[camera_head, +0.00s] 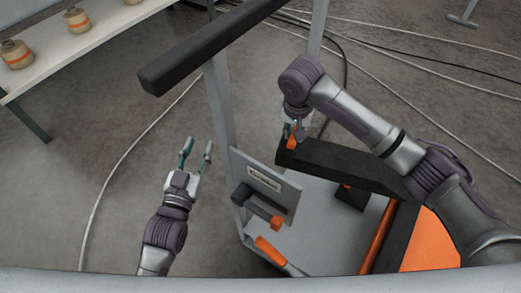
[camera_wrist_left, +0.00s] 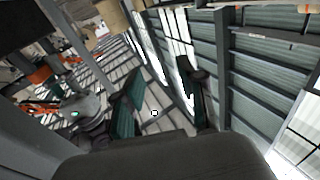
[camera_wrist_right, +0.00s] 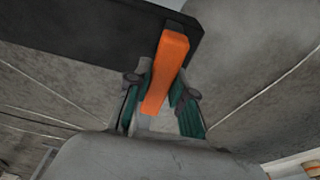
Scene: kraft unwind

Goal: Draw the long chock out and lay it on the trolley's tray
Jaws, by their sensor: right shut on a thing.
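My right gripper (camera_head: 291,134) is shut on an orange grip (camera_wrist_right: 166,72). The grip meets a long black bar (camera_head: 335,162), whose end also shows in the right wrist view (camera_wrist_right: 85,32). I cannot tell whether this bar is the long chock itself or a part behind it. The trolley's light grey tray (camera_head: 322,222) lies below the bar. My left gripper (camera_head: 197,146) is open and empty, left of the trolley post. Its apart fingers show in the left wrist view (camera_wrist_left: 160,98).
A dark block with an orange end (camera_head: 276,223) sits by the trolley's label plate (camera_head: 262,180). An orange-handled item (camera_head: 270,250) lies on the tray's near edge. A black handlebar (camera_head: 205,50) crosses above. A table (camera_head: 75,50) with several canisters stands far left. Cables cross the floor.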

